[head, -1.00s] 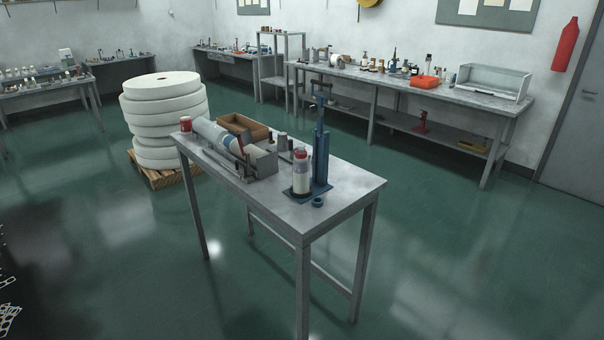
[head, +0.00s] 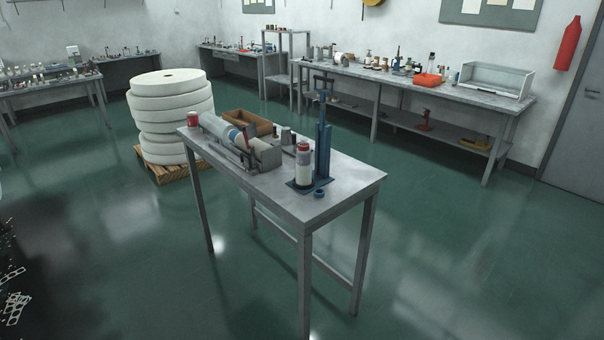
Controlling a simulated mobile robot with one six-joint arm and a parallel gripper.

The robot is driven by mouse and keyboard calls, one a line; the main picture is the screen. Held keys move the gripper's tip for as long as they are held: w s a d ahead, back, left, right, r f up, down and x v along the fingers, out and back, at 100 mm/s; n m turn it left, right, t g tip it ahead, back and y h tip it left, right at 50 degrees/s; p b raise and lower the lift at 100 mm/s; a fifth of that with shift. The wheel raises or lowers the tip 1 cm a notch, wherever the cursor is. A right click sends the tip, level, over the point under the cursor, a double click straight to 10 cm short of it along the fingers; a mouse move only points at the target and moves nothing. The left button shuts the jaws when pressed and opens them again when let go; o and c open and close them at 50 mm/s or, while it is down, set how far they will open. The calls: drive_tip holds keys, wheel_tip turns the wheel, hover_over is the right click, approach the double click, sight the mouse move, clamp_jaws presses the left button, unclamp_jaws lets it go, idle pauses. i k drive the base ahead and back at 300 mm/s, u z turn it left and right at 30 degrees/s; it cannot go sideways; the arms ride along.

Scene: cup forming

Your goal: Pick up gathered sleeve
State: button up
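A pale cylinder (head: 219,128), which looks like the gathered sleeve, lies tilted in a grey metal fixture (head: 266,157) on the near worktable (head: 343,182). My gripper is not in view.
A blue press (head: 323,145) and a white bottle with a red cap (head: 303,168) stand on the table's right half. A red can (head: 193,119) and wooden tray (head: 248,123) sit at the far side. White rolls (head: 172,115) stand behind. Green floor is open to the right.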

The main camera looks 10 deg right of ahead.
sight(303, 160)
drive_tip(key=u, duration=0.45)
drive_tip(key=k, duration=1.25)
drive_tip(key=u, duration=1.05)
drive_tip(key=i, duration=2.15)
drive_tip(key=z, duration=0.3)
